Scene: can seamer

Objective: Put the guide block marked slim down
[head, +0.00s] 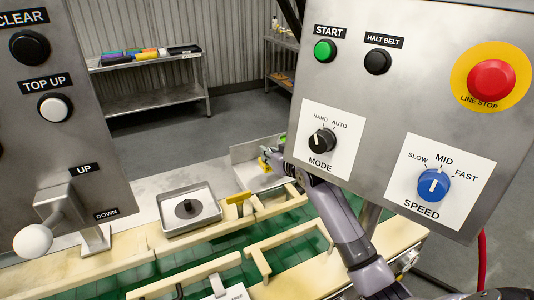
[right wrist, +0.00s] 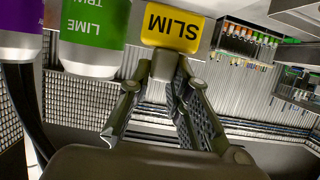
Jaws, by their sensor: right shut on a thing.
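The guide block marked SLIM (right wrist: 172,33) is yellow, and its lettering is upside down in the right wrist view. My right gripper (right wrist: 168,68) is shut on it, with a finger on each side of its narrow lower part. In the head view, the right gripper (head: 277,158) is small and partly hidden by the control panel's edge. A bit of yellow shows at its fingers, near an upright grey metal plate. I cannot tell whether the block touches anything below it. My left gripper is not in view.
A control panel (head: 390,90) blocks the near right. A grey tray (head: 172,224) with a dark round piece sits beside the green belt (head: 293,257) and cream rails. A green-labelled can (right wrist: 92,35) and a purple-labelled can (right wrist: 20,18) show near the block.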

